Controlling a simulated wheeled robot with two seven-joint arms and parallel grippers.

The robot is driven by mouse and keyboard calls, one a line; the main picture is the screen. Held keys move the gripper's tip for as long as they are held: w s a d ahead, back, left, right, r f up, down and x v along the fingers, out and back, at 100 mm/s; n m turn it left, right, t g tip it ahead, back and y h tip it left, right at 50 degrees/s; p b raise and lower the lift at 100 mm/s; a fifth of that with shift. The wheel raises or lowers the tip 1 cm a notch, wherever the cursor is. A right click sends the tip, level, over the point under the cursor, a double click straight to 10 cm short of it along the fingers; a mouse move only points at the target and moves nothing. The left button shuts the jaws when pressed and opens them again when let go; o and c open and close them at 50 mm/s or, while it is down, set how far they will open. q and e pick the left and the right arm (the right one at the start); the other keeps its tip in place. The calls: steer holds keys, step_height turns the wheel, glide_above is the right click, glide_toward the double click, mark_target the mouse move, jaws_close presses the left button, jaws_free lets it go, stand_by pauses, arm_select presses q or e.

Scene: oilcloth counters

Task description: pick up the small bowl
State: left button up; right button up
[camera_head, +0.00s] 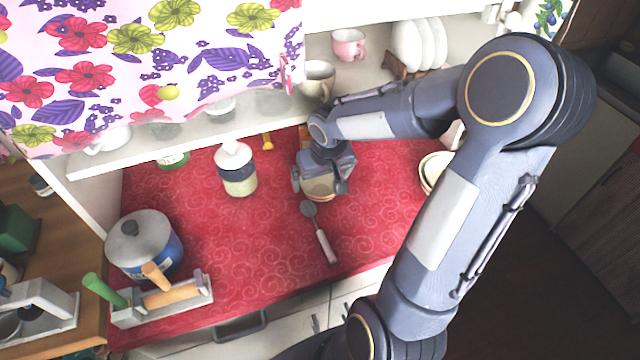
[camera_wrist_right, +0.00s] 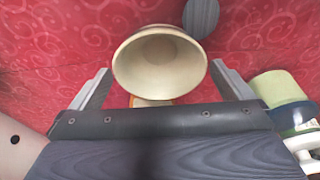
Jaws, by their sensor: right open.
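A small cream bowl with an orange-brown outside (camera_head: 319,189) stands on the red counter, partly hidden under my right gripper (camera_head: 320,187) in the head view. In the right wrist view the bowl (camera_wrist_right: 160,62) shows its open mouth at the top middle, between and slightly beyond the two fingers. My right gripper (camera_wrist_right: 166,88) is open, one finger on each side of the bowl, with gaps showing on both sides. A second pale bowl (camera_head: 434,170) stands farther right, partly hidden by my right arm. My left gripper is not in view.
A ladle or spoon (camera_head: 320,232) lies just in front of the gripper. A blue pot (camera_head: 144,244) and a tool rack (camera_head: 160,304) occupy the left front. Shelves with cups and plates (camera_head: 420,44) overhang the back.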

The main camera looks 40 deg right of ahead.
steer(key=shift+f, duration=0.3)
steer(key=c, duration=0.8)
steer(key=shift+c, duration=0.4)
steer(key=shift+w+r, duration=0.1)
steer(key=shift+r, duration=0.1)
